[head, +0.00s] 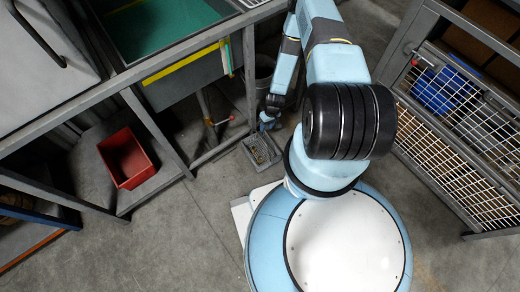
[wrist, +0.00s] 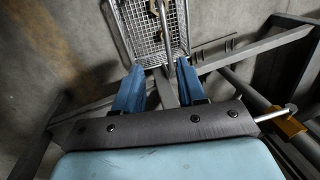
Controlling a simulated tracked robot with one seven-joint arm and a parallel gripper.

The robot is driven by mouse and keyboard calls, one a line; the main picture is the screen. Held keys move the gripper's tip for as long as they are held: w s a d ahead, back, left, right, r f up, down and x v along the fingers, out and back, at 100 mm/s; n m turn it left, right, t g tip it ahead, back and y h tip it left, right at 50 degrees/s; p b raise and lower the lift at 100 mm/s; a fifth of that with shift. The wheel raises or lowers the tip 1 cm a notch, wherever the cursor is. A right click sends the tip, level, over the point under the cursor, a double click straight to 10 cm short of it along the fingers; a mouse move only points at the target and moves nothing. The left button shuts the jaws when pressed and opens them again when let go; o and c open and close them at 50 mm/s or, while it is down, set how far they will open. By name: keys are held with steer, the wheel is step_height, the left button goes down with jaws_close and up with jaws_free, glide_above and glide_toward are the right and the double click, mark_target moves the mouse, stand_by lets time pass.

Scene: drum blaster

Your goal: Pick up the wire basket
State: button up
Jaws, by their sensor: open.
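The wire basket (wrist: 137,40) is at the top of the wrist view, a rectangular metal mesh basket with a rod-like handle rising over it. A few small brass-coloured pieces seem to lie in it. In the head view the basket (head: 262,157) sits on the floor beside a frame leg, partly hidden by my gripper. My gripper (wrist: 159,70) is open, with two blue fingers pointing toward the basket's near edge. Nothing is between the fingers. In the head view my gripper (head: 267,121) is above the basket's far side; the exact gap cannot be told.
A grey frame with a green basin (head: 165,30) stands over the floor to the left. A red bin (head: 127,160) sits beneath it. A dark bucket (head: 262,75) is behind my gripper. A mesh-sided rack (head: 455,140) stands at right.

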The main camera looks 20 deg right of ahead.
steer(key=a+f, duration=0.1)
steer(key=f, duration=0.2)
steer(key=a+f, duration=0.1)
steer(key=f, duration=0.3)
steer(key=s+a+f, duration=0.1)
steer(key=f, duration=0.2)
steer(key=shift+a+f, duration=0.15)
steer(key=shift+f, duration=0.25)
steer(key=shift+w+a+f, duration=0.1)
steer(key=shift+f, duration=0.45)
jaws_close()
stand_by(0.7)
